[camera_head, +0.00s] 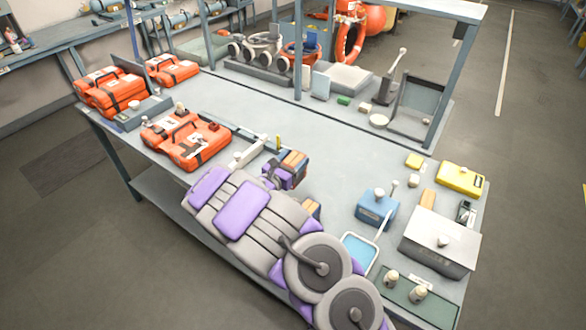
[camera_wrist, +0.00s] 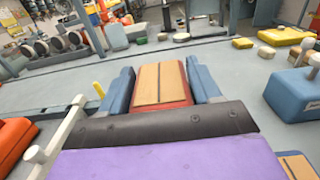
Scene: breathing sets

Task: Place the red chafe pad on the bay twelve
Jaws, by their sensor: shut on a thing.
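My gripper (camera_head: 287,171) is over the middle of the grey workbench (camera_head: 330,185), beside the purple-padded arm. In the wrist view my gripper (camera_wrist: 161,84) has its blue fingers on both sides of a block with a tan, dark-lined top and a red lower edge. I take this block to be the red chafe pad (camera_wrist: 160,80); its tan top also shows in the head view (camera_head: 294,158). The gripper is shut on it. Whether the pad touches the bench is unclear. No label that I can read marks bay twelve.
Orange cases (camera_head: 187,140) lie at the left. A blue box (camera_head: 377,206), blue tray (camera_head: 358,251), grey box (camera_head: 440,242) and yellow case (camera_head: 460,177) stand at the right. A tan block (camera_head: 311,208) sits beside my arm. Bare bench lies beyond the gripper.

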